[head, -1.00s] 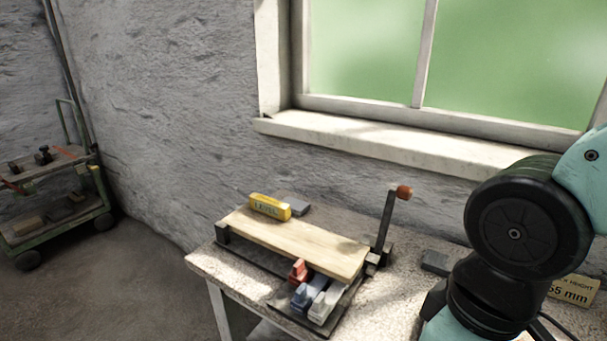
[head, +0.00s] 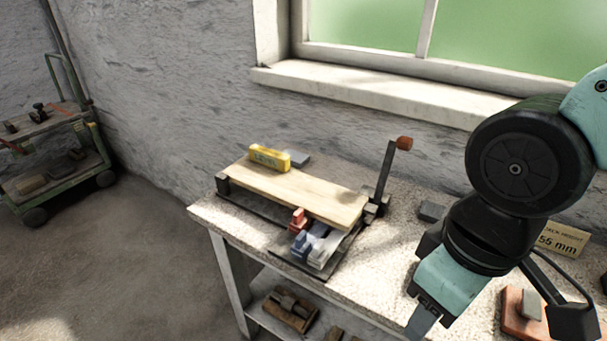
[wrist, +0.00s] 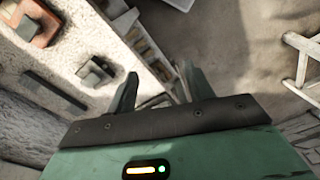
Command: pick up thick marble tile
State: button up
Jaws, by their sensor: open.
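I cannot tell for sure which piece is the thick marble tile. A grey block (head: 431,211) lies on the speckled bench right of the lever in the head view. A grey slab (head: 531,304) rests on a reddish-orange base at the lower right; a similar slab shows at the top left of the wrist view (wrist: 39,13). Another flat grey piece (head: 297,159) lies behind the yellow level. In the wrist view my gripper (wrist: 156,86) has its two fingers apart, with nothing seen between them. A small grey block (wrist: 95,71) lies left of the fingers.
A wooden board (head: 290,190) on a dark fixture with an upright lever (head: 386,175) stands on the bench (head: 400,265). A 55 mm sign (head: 562,238) stands at the right. A green cart (head: 55,150) stands at far left.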

aim_at(298, 159)
jog(key=i+j, duration=0.1)
jog(key=j, duration=0.65)
jog(key=i+j+u, duration=0.1)
jog(key=j, duration=0.3)
jog(key=i+j, duration=0.1)
jog(key=j, duration=0.3)
jog(key=i+j+u, duration=0.15)
jog(key=i+j, duration=0.65)
jog(key=i, duration=0.1)
